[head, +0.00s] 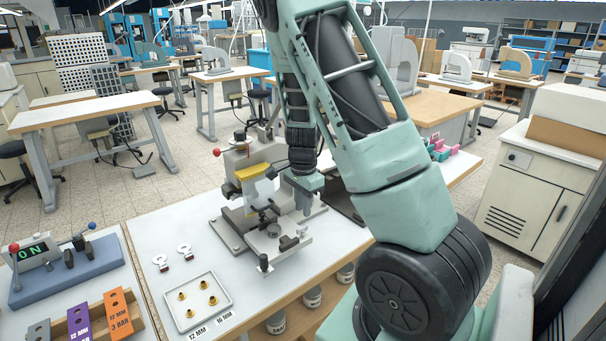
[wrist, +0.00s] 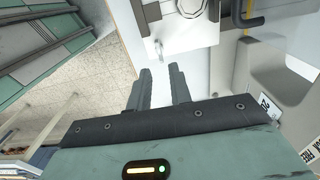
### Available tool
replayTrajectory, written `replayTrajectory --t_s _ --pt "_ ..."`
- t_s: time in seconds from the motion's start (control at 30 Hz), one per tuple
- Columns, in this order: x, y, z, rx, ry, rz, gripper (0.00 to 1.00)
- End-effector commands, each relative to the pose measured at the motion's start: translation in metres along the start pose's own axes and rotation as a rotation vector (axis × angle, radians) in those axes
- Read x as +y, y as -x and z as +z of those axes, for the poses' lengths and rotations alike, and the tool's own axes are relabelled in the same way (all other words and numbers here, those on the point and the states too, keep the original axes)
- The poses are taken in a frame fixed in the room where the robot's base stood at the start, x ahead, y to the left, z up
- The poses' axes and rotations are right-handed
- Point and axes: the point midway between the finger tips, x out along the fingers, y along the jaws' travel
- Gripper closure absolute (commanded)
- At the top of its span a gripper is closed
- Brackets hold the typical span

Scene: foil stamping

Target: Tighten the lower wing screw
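The foil stamping machine (head: 236,222) stands on the white bench, with a yellow part on its upper front and small dark and grey fittings below. My gripper (wrist: 162,72) points at the machine, its two dark fingers apart with nothing visible between them. In the wrist view, a small pale winged piece (wrist: 158,46) sticks out from the edge of a light metal plate just beyond the fingertips, apart from them. It may be the lower wing screw, but I cannot tell for sure. In the head view my gripper (head: 306,202) is beside the machine's right side, its fingertips hard to make out.
A white tray (head: 170,306) with several brass pieces lies at the front left of the bench. Two small red-and-silver pieces lie behind it. A blue control box (head: 60,280) and labelled blocks stand further left. Jars stand on a shelf below the bench.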

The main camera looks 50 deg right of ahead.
Motion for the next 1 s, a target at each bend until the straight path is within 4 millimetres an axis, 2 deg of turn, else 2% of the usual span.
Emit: replayTrajectory --t_s 0.03,0.2,0.43,0.63,1.0 --pt "-0.002 0.014 0.001 0.0 0.003 -0.006 0.79" --pt "-0.001 0.054 0.001 0.0 0.002 -0.005 0.79" --pt "-0.001 0.093 0.001 -0.001 0.002 -0.003 0.79" --pt "0.0 0.107 0.0 0.0 0.0 -0.001 0.79" --pt "0.0 0.107 0.0 -0.001 0.0 0.0 0.79"
